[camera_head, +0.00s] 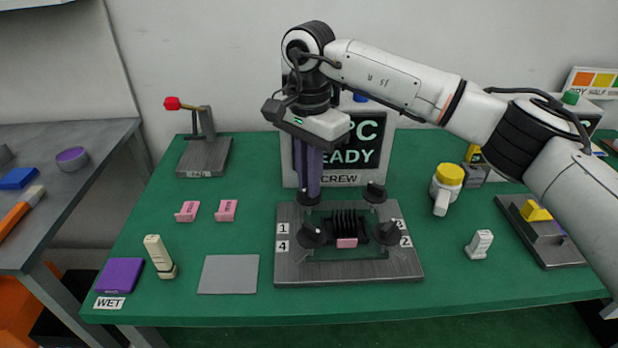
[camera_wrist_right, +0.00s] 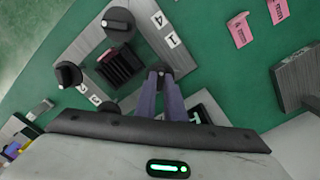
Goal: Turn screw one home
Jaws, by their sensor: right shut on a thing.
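A grey metal fixture plate (camera_head: 345,270) carries black knob-headed screws at its corners, with number labels beside them. My right gripper (camera_head: 309,194) points straight down at the back left corner, by label 1 (camera_head: 283,228). Its purple fingers are shut on the black head of screw one (camera_head: 309,199), which they mostly cover. Screw four (camera_head: 312,236), screw two (camera_head: 387,232) and screw three (camera_head: 375,193) stand free. My left gripper is out of view.
A black finned block (camera_head: 345,223) sits in the plate's middle. A screen (camera_head: 355,145) stands behind the plate. Pink tags (camera_head: 226,210), a grey pad (camera_head: 229,274) and a red-knobbed lever (camera_head: 205,155) are to the left. A yellow-capped white fixture (camera_head: 446,185) stands to the right.

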